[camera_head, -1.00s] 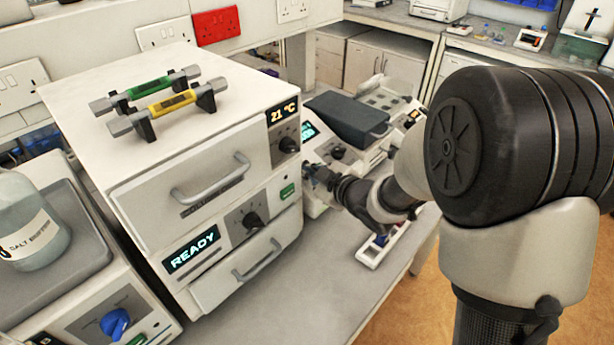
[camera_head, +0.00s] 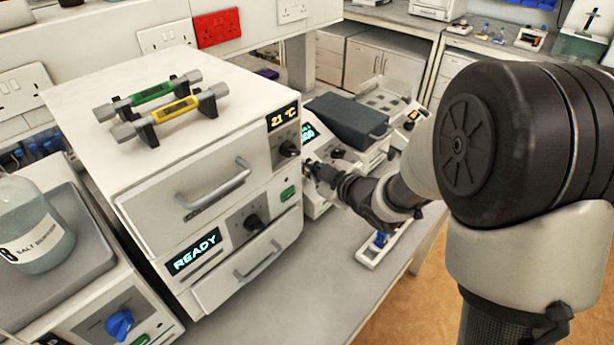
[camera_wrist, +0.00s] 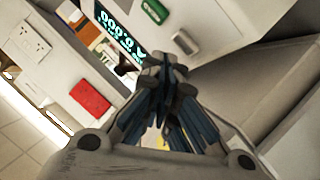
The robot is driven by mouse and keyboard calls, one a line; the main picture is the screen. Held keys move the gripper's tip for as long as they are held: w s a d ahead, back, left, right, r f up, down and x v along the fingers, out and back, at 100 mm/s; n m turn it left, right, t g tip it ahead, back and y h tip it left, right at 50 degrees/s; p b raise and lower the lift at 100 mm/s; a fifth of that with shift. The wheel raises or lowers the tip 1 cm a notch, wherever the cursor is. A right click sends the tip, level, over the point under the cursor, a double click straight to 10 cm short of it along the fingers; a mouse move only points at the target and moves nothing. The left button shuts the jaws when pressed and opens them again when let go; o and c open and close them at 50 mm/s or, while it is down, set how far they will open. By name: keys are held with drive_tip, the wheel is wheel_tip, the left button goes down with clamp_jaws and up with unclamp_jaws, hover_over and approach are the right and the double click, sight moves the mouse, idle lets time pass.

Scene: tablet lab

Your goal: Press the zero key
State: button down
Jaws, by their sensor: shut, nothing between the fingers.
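A white instrument has a lit teal digital display (camera_head: 308,132), which also shows in the wrist view (camera_wrist: 121,34). My gripper (camera_head: 314,170) is close to the front panel below this display. In the wrist view my gripper (camera_wrist: 166,68) is shut, fingertips together and empty, below and right of the display. A green key (camera_wrist: 154,10) lies beyond the fingertips; its marking is not readable. I cannot tell whether it is the zero key or whether the fingertips touch the panel. The fingers hide part of the panel.
An oven-like cabinet with a READY display (camera_head: 193,251) stands just left of my gripper. A dark lid (camera_head: 347,118) and a black knob (camera_head: 338,153) are near my wrist.

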drive_tip(key=shift+s+d+r+p, duration=0.25)
drive_tip(key=shift+r+p, duration=0.25)
drive_tip(key=shift+r, duration=0.2)
drive_tip(key=shift+s+d+r+p, duration=0.15)
drive_tip(key=shift+d+r+p, duration=0.1)
drive_tip(key=shift+r+p, duration=0.35)
drive_tip(key=shift+s+d+r+p, duration=0.25)
drive_tip(key=shift+r+p, duration=0.15)
drive_tip(key=shift+r, duration=0.4)
drive_tip(key=shift+w, duration=0.1)
